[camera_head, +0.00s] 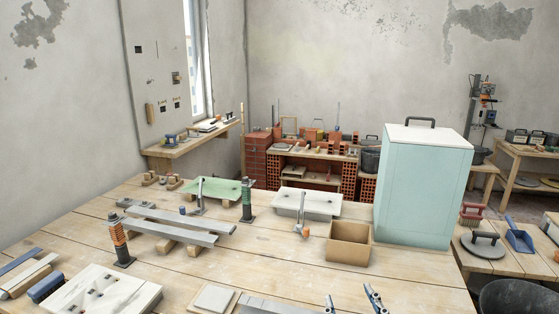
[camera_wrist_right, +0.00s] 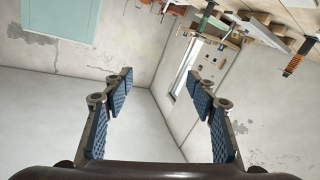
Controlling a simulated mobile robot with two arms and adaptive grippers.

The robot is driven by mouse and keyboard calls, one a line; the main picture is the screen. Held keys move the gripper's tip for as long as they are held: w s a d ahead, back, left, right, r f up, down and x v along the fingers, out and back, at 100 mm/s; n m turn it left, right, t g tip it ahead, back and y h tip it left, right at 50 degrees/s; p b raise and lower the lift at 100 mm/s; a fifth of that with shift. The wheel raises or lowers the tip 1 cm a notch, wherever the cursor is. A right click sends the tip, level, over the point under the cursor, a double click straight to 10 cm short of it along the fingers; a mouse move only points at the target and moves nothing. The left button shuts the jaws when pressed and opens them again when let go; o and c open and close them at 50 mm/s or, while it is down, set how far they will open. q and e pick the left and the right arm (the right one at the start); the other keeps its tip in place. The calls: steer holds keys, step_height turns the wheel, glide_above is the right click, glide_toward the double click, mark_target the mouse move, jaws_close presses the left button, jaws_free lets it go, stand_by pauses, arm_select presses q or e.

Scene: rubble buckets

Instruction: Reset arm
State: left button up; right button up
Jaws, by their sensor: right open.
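My right gripper (camera_head: 351,298) shows at the bottom edge of the head view, right of the middle, with only its fingertips in sight over the near part of the wooden table (camera_head: 240,270). In the right wrist view the gripper (camera_wrist_right: 162,80) has its two blue-padded fingers spread wide apart. Nothing is between them, only the wall and room corner behind. My left gripper is not in view.
An open cardboard box (camera_head: 348,243) and a tall pale-blue bin (camera_head: 424,190) with a white lid stand at the table's right. Metal bars (camera_head: 172,222), a spring post (camera_head: 120,245) and a white slab (camera_head: 95,292) occupy the left. The table around the gripper's far side is mostly bare.

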steer(key=s+d+f+m+g+h, duration=0.1)
steer(key=s+d+f+g, duration=0.3)
steer(key=f, duration=0.4)
steer(key=s+d+f+m+g+h, duration=0.1)
steer(key=s+d+f+m+g, duration=0.15)
steer(key=s+f, duration=0.45)
steer(key=s+f+n+g+y, duration=0.1)
steer(key=s+f+g, duration=0.35)
steer(key=s, duration=0.35)
steer(key=s+f+g, duration=0.3)
steer(key=s+f, duration=0.2)
steer(key=s, duration=0.2)
step_height(320, 180, down, 26)
steer(key=s+g+b, duration=0.1)
steer(key=s+b, duration=0.1)
steer(key=s+d+f+g+b, duration=0.1)
steer(key=s+d+f, duration=0.1)
steer(key=s+f, duration=1.5)
step_height(320, 180, down, 2)
steer(key=shift+s+d+f+g, duration=0.15)
steer(key=shift+d+f+g, duration=0.1)
steer(key=shift+g, duration=0.05)
steer(key=shift+n, duration=0.25)
